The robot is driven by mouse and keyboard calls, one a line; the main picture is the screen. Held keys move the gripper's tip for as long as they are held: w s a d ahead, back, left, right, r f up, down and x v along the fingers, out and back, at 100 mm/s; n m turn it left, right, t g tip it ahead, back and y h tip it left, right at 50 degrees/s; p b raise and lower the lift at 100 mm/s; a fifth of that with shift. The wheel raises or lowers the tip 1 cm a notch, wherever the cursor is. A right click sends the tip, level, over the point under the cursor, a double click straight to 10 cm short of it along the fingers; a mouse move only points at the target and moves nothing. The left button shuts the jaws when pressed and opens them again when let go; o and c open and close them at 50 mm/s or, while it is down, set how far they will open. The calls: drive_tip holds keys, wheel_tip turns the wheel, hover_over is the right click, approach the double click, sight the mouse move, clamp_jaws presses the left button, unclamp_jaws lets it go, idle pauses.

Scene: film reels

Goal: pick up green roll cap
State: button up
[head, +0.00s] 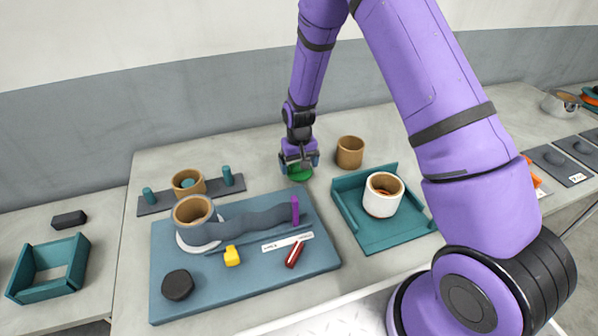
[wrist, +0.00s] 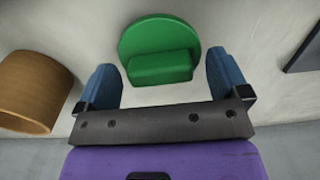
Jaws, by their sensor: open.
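The green roll cap (wrist: 158,40) is a round green disc with a raised bar-shaped grip, lying on the grey table. In the wrist view it sits ahead of my gripper (wrist: 165,85), between the lines of its two blue fingers. The fingers are open and apart, with nothing between their tips. In the head view my gripper (head: 300,161) points down over the cap (head: 298,174), which is partly hidden under it. I cannot tell the exact height of the fingers above the table.
A brown roll (head: 350,152) stands close to my gripper. A teal tray (head: 378,244) holds a white roll (head: 383,196). A blue board (head: 215,284) with another brown roll (head: 194,212), a yellow piece (head: 232,256) and a red piece (head: 294,254) lies in front. The table behind my gripper is clear.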

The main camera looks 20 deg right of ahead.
drive_tip(key=shift+f, duration=0.25)
drive_tip(key=c, duration=1)
drive_tip(key=shift+r, duration=0.15)
